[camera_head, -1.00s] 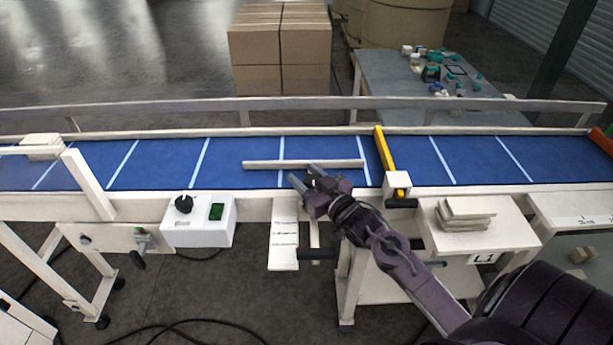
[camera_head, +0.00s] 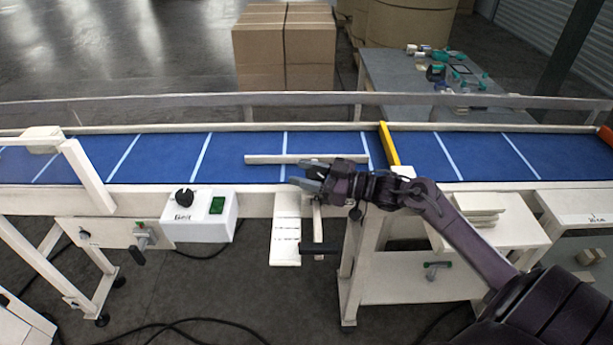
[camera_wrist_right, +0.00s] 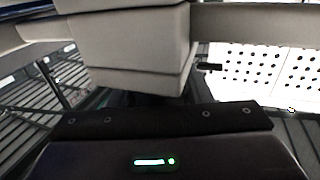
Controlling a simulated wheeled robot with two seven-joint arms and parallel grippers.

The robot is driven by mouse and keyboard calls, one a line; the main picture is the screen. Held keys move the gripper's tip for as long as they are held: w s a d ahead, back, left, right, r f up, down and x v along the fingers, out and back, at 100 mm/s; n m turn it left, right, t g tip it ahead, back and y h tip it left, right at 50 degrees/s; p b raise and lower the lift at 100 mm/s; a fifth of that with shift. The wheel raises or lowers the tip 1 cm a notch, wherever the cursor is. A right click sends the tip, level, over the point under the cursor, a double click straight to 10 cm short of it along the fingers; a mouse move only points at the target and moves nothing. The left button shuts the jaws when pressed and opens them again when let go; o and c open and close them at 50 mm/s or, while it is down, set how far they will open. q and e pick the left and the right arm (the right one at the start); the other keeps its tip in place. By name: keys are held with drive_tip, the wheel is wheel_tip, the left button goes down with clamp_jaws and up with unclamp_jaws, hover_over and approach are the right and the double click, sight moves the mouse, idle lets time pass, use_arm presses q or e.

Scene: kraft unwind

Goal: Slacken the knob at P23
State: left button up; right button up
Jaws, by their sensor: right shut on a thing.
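My right gripper (camera_head: 309,175) is at the near edge of the blue conveyor, with its fingers pointing left, beside the long pale bar (camera_head: 265,159). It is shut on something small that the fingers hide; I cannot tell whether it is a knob. Just below it are a pale plate with dark marks (camera_head: 286,230) and a bracket with a black handle (camera_head: 320,248). No P23 label is readable. A black knob (camera_head: 184,197) stands on the white control box, left of and apart from the gripper. My left gripper is not in view.
A yellow bar (camera_head: 388,145) crosses the conveyor (camera_head: 236,158) right of the gripper. Pale blocks (camera_head: 480,205) are stacked on a side shelf at the right. In the right wrist view, a large pale block (camera_wrist_right: 130,50) is close ahead. Cables lie on the floor.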

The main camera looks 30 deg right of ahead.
drive_tip(key=shift+f, duration=0.2)
idle(0.3)
drive_tip(key=o, duration=1)
drive_tip(key=shift+r, duration=0.1)
drive_tip(key=shift+b+v, duration=1.25)
drive_tip(key=shift+v, duration=2.65)
drive_tip(key=shift+c, duration=0.4)
